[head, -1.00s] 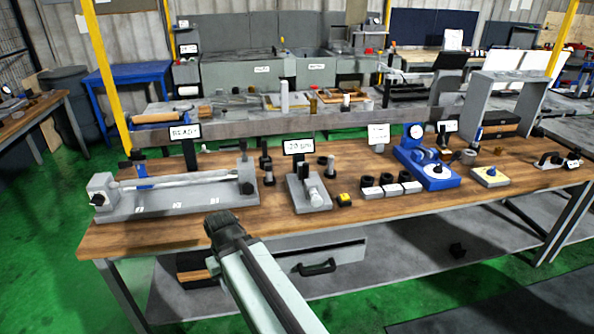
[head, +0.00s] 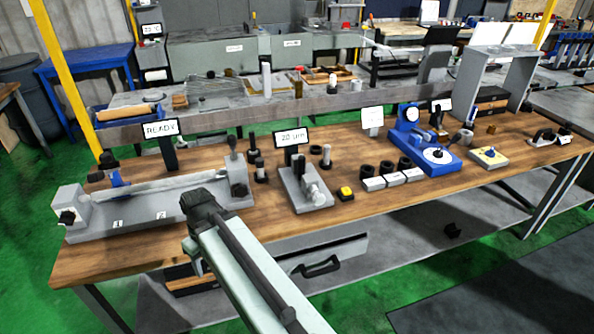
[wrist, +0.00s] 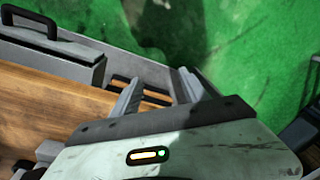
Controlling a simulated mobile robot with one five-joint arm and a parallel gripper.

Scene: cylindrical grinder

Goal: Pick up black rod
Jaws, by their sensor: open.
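No lone black rod stands out for certain. Small dark upright pins, among them one dark pin (head: 260,172), stand on the wooden bench (head: 380,222) beside the 20 µm sign (head: 289,138). A grey fixture (head: 160,218) at the left holds a long pale rod (head: 150,189) lying across it. My gripper (head: 202,206) shows dark and small in front of the fixture's right part and hides some of it. In the wrist view my gripper (wrist: 157,90) is open, its two grey fingers apart with nothing held between them.
A blue gauge stand (head: 432,155) and several black rings on white blocks stand right of the sign. A yellow button (head: 345,193) is near the middle. A grey drawer (head: 318,262) with a black handle hangs below the bench edge. Green floor (wrist: 245,40) fills the wrist view's top.

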